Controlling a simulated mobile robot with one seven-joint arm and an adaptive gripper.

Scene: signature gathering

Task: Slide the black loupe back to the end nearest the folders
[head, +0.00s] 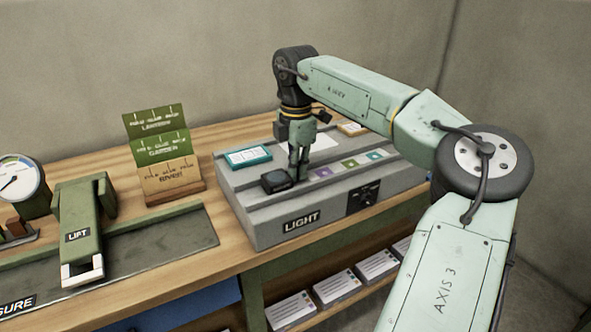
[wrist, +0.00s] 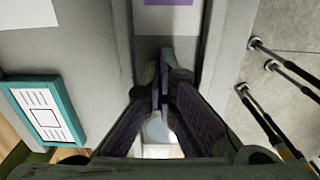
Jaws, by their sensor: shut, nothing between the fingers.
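The black loupe (head: 278,181) is a small dark block on the grey light box (head: 262,232), in its front channel at the left end, the end nearer the folders (head: 162,150). My gripper (head: 300,180) points down just right of the loupe, its fingertips low over the channel. Whether they touch the loupe I cannot tell. In the wrist view my gripper (wrist: 164,75) has its fingertips together with nothing between them. A pale round patch shows between the finger bases there; I cannot tell what it is.
A teal-framed card (head: 249,157) lies on the box behind the loupe; it also shows in the wrist view (wrist: 45,110). Coloured slides (head: 349,163) lie to the right. A green lift lever (head: 84,225) stands left. Bare wood separates folders and box.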

